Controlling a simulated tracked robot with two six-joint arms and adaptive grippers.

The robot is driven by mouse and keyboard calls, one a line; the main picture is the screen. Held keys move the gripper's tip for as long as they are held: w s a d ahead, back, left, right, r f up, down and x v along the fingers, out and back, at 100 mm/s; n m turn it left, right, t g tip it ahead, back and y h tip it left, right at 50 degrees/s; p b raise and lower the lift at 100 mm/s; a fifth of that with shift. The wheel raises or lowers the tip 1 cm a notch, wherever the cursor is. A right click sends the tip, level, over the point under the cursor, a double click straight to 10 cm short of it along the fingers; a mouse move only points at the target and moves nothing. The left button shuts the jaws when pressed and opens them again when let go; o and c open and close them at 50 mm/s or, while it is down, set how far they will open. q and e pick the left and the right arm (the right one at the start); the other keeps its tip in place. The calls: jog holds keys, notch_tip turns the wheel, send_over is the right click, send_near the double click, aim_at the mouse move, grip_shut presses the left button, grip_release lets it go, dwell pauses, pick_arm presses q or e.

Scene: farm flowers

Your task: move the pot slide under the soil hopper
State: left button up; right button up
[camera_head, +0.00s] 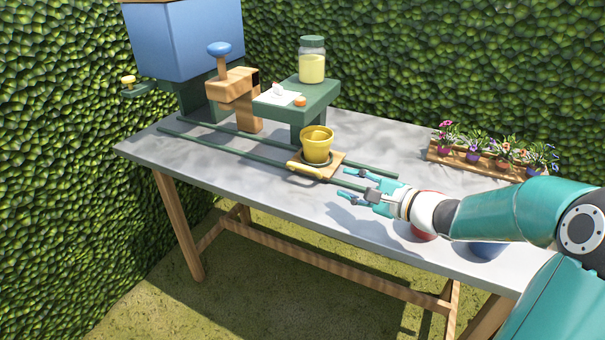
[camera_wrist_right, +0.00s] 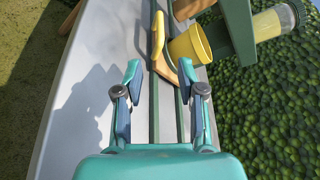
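The pot slide (camera_head: 333,165) is a small wooden board with a yellow handle (camera_head: 305,169) on its front edge. It rests on two green rails (camera_head: 248,155), and a yellow pot (camera_head: 316,146) stands on it. In the right wrist view the yellow handle (camera_wrist_right: 158,34) and pot (camera_wrist_right: 190,46) are ahead of the fingers. The soil hopper (camera_head: 188,38) is a blue box at the rails' far left end. My right gripper (camera_head: 348,183) is open and empty, right of the slide and apart from the handle. My left gripper is not in view.
A green stand (camera_head: 312,98) behind the rails holds a jar (camera_head: 312,62), a paper and small items. A wooden tray of flowers (camera_head: 490,160) is at the right. My right arm partly hides a red and a blue item (camera_head: 487,251). The rails left of the slide look clear.

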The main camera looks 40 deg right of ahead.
aim_at(307, 170)
jog(key=x, duration=1.5)
jog(key=shift+w+f+p, duration=0.15)
jog(key=shift+w+p, duration=0.15)
jog(key=shift+w, duration=0.1)
grip_shut()
